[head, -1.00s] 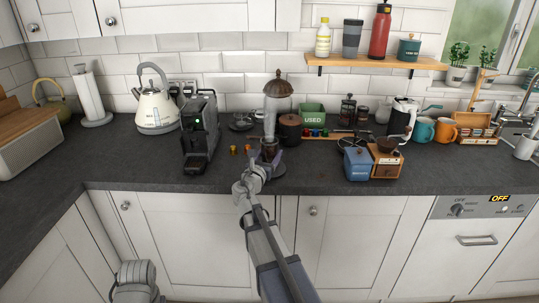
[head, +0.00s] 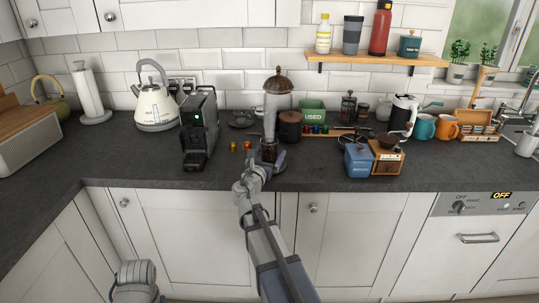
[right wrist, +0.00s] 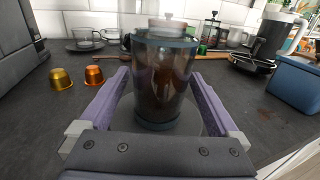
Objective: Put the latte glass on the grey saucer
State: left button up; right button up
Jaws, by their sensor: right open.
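The latte glass (right wrist: 165,85), clear with brown contents and dark teal bands at top and base, stands upright in the right wrist view. Its base rests on a round grey saucer (right wrist: 212,126). My right gripper (right wrist: 160,110) is open, with one purple finger on each side of the glass and gaps visible beside it. In the head view the glass (head: 269,152) is small and partly covered by my right gripper (head: 268,164), and the saucer (head: 279,169) shows only in part. My left gripper is out of view.
Behind are a tall grinder (head: 277,100) and a dark canister (head: 290,128). A blue box (head: 358,160) stands to the right.

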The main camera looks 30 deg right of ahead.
jog(key=shift+a+r, duration=0.1)
jog(key=shift+r, duration=0.15)
jog(key=v, duration=1.2)
jog(key=shift+f, duration=0.25)
dwell(0.7)
